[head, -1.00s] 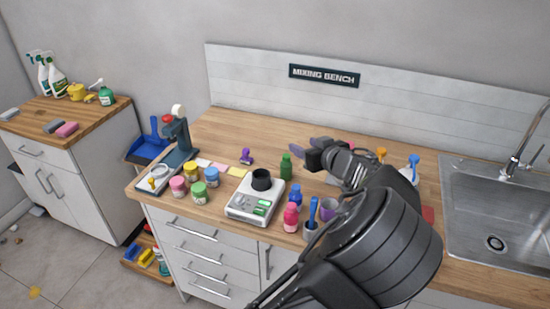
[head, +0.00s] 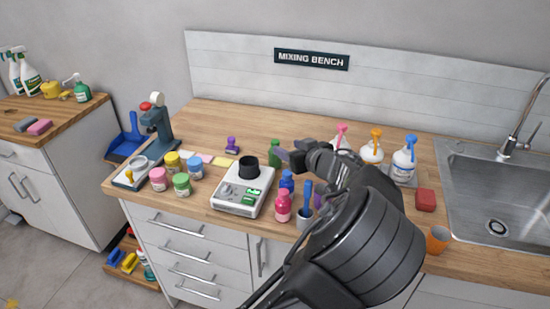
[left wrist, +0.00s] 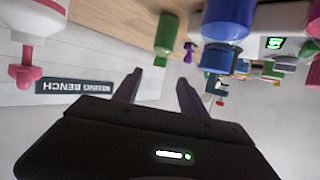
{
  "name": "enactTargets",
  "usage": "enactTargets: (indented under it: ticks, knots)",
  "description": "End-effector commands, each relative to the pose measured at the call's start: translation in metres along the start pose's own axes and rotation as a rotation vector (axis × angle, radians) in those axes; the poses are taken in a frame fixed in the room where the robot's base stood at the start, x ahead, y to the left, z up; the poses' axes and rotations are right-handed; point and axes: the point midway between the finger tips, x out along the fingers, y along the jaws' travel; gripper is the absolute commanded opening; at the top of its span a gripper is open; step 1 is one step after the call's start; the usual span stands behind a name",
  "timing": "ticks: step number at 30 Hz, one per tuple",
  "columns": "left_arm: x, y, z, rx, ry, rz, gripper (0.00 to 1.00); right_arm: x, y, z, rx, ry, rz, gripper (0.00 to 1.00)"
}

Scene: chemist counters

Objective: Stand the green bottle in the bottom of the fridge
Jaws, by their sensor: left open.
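The green bottle (head: 275,152) stands upright on the mixing bench, behind the scale. My left gripper (head: 283,155) is just to its right in the head view, open and empty, with its arm hiding part of the bench. In the left wrist view, the green bottle (left wrist: 167,35) shows upside down beyond the two spread fingers (left wrist: 160,84), not between them. The picture does not show whether a finger touches it. The fridge is not in view. My right gripper is not in view.
The scale (head: 242,190) with a black cup, a blue bottle (head: 286,181) and a pink bottle (head: 283,206) stand close by. Pump bottles (head: 372,150), a red block (head: 425,200) and the sink (head: 500,185) are to the right. The bench behind the green bottle is mostly clear.

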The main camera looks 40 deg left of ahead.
Motion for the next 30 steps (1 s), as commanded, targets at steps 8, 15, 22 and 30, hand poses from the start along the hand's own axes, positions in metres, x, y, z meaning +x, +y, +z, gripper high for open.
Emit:
enactTargets:
  ticks: [8,15,22,30]
  knots:
    - [0.022,-0.001,-0.001,0.000,0.000,-0.003,0.49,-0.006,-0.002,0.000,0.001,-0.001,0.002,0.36]
    - [0.026,0.000,0.000,0.000,0.000,0.001,0.49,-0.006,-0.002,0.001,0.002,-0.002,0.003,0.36]
    - [0.034,-0.001,-0.002,0.001,0.001,-0.003,0.49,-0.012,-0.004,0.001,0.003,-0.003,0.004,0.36]
    - [0.071,-0.001,-0.002,0.002,0.001,-0.003,0.49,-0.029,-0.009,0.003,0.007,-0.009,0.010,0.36]
